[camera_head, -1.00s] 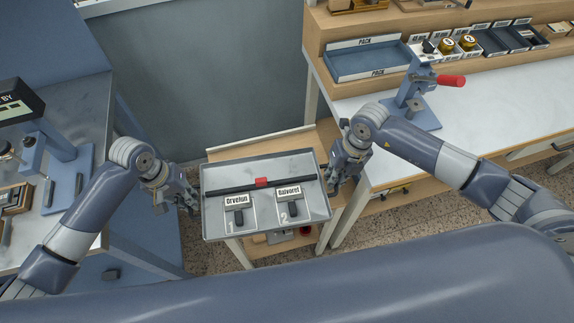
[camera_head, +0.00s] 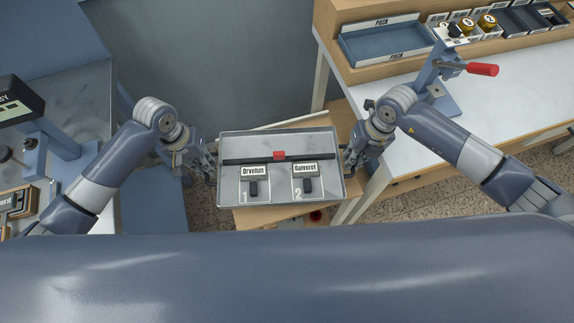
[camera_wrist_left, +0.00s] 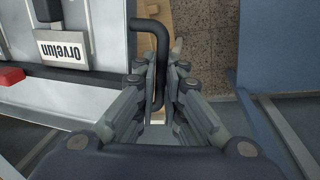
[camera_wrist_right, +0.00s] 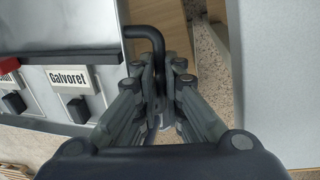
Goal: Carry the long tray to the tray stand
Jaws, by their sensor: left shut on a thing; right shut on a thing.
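The long tray (camera_head: 270,145) is a shallow grey metal tray held between my two grippers. It carries a dark bar with a red block (camera_head: 279,155) and two labelled pieces, Orvelun (camera_head: 253,182) over a 1 and Galvoret (camera_head: 305,178) over a 2. My left gripper (camera_head: 210,166) is shut on the tray's left handle, a dark bent bar (camera_wrist_left: 160,45) in the left wrist view. My right gripper (camera_head: 349,160) is shut on the right handle, seen in the right wrist view (camera_wrist_right: 150,35). A low wooden stand (camera_head: 340,115) shows partly behind and below the tray; the tray hides most of it.
A bench (camera_head: 500,100) on the right holds a blue PACK bin (camera_head: 385,42), a press with a red handle (camera_head: 482,69) and several small bins. A grey-blue worktable (camera_head: 90,85) with another press stands on the left. Speckled floor (camera_head: 205,205) shows between.

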